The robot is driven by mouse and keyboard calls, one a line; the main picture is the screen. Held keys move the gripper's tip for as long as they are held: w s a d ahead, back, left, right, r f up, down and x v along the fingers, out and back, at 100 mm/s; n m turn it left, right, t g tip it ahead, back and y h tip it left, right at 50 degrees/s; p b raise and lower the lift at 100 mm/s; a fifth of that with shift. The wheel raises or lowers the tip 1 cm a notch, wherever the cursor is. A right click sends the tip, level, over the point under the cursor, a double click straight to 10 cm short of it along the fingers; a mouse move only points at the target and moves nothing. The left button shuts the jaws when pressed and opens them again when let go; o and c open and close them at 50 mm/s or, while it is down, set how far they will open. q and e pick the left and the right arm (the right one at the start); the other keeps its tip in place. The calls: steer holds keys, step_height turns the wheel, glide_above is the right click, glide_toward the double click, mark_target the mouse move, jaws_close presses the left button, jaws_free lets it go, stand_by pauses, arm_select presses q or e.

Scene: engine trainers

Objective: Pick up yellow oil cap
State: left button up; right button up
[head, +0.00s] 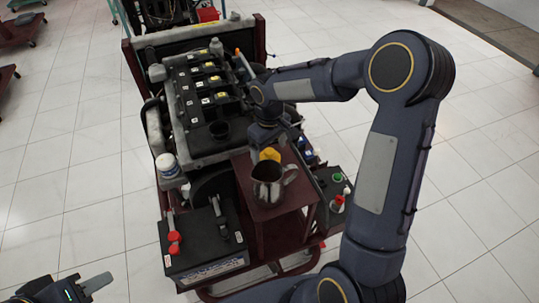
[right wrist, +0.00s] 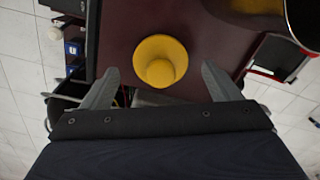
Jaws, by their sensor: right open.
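The yellow oil cap (head: 270,154) sits on the dark red stand (head: 243,178), just behind the metal jug. In the right wrist view the oil cap (right wrist: 160,60) is round with a raised middle. My right gripper (right wrist: 160,72) is open and empty, with one finger on each side of the cap and a gap to both. In the head view my right gripper (head: 268,143) hangs over the stand beside the cap; its fingers are partly hidden. My left gripper (head: 90,289) is at the bottom left, cut by the edge, away from the cap.
The metal jug (head: 268,185) stands close in front of the cap; it also shows in the right wrist view (right wrist: 304,22). The engine (head: 205,95) lies behind and left of the stand. A black battery (head: 205,245) is at the front left.

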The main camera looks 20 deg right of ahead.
steer(key=shift+f, duration=0.7)
steer(key=c, duration=1)
